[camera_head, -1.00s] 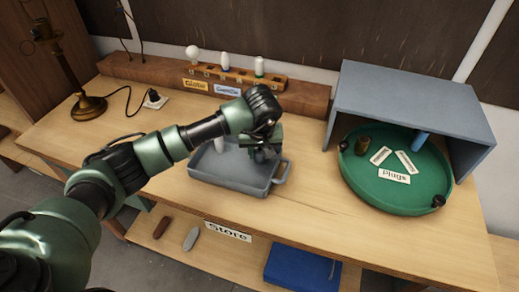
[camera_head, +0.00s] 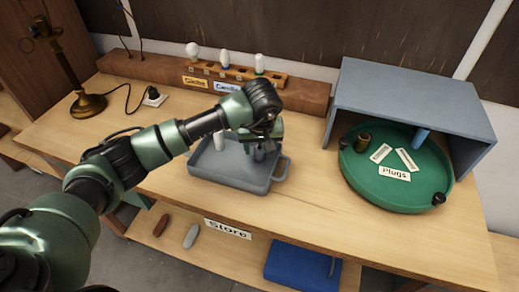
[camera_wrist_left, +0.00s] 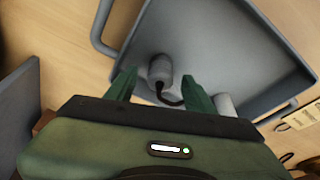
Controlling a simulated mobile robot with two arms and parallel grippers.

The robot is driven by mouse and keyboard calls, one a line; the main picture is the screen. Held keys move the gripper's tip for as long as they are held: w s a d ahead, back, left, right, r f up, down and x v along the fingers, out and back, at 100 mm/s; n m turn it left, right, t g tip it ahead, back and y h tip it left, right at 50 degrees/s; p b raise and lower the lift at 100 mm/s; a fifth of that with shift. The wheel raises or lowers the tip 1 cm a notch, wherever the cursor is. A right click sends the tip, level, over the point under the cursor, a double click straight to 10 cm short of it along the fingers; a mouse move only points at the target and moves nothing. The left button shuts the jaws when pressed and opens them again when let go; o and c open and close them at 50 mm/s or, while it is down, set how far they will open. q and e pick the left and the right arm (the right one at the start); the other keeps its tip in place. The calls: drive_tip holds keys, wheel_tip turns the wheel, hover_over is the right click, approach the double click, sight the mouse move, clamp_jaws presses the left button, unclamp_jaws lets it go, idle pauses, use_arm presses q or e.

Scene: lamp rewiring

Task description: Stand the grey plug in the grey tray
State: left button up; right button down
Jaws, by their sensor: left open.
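The grey plug (camera_head: 259,154) is inside the grey tray (camera_head: 226,178), near its right side, and appears to stand upright on the tray floor. In the left wrist view the plug (camera_wrist_left: 160,70) shows just beyond and between the fingertips, with a dark curved mark beside it. My left gripper (camera_head: 263,140) is above the plug, open and apart from it; its two green fingers also show in the left wrist view (camera_wrist_left: 160,88). A white cylindrical thing (camera_head: 220,141) is also in the tray, partly hidden by my arm. My right gripper is out of view.
A bulb rack (camera_head: 232,79) stands behind. A brass lamp (camera_head: 88,105) is at left. Bare wood lies in front of the grey tray.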

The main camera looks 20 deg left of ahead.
use_arm(q)
drive_tip(key=b+v, duration=0.2)
drive_tip(key=v, duration=0.8)
drive_tip(key=shift+r+b, duration=0.25)
drive_tip(key=shift+b, duration=0.15)
drive_tip(key=shift+s, duration=0.1)
